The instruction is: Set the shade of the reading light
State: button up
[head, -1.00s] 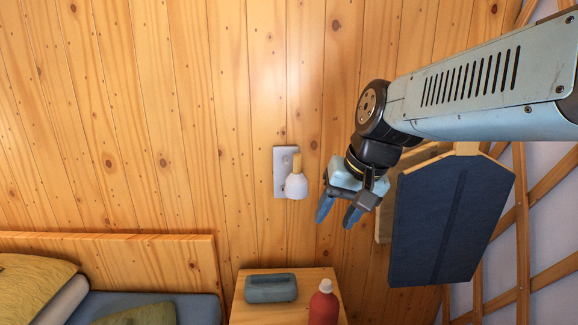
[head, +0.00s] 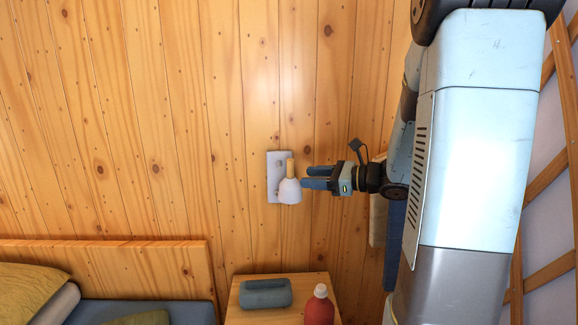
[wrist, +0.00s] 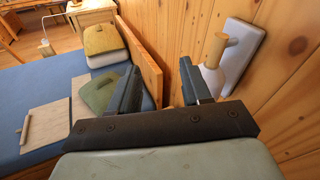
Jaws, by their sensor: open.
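The reading light is on the wood wall, with a grey wall plate (head: 273,163), a short wooden stem (head: 290,168) and a white shade (head: 289,191) that points down. In the wrist view the plate (wrist: 250,50), stem (wrist: 214,50) and shade (wrist: 218,80) show at the right. My gripper (head: 306,178) is level with the shade, just to its right in the head view, with its fingers pointing left at it. In the wrist view the gripper (wrist: 160,88) is open, and the shade is beside and partly behind the right finger. I cannot tell whether they touch.
Below the light stands a wooden bedside table (head: 245,316) with a grey-blue case (head: 265,293) and a red bottle (head: 319,306). A bed with a wooden headboard (head: 180,268) and pillows (head: 30,283) is at the lower left. The wall left of the light is clear.

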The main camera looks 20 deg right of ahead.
aim_at(290, 177)
jog(key=w+d+f+m+t+h, duration=0.1)
jog(key=w+d+f+m+t, duration=0.1)
jog(key=w+d+m+t, duration=0.3)
jog(key=shift+g, duration=0.7)
jog(key=x, duration=1.2)
jog(key=shift+w+d+r, duration=0.15)
jog(key=shift+w+d, duration=0.05)
jog(key=shift+c, duration=0.4)
grip_shut()
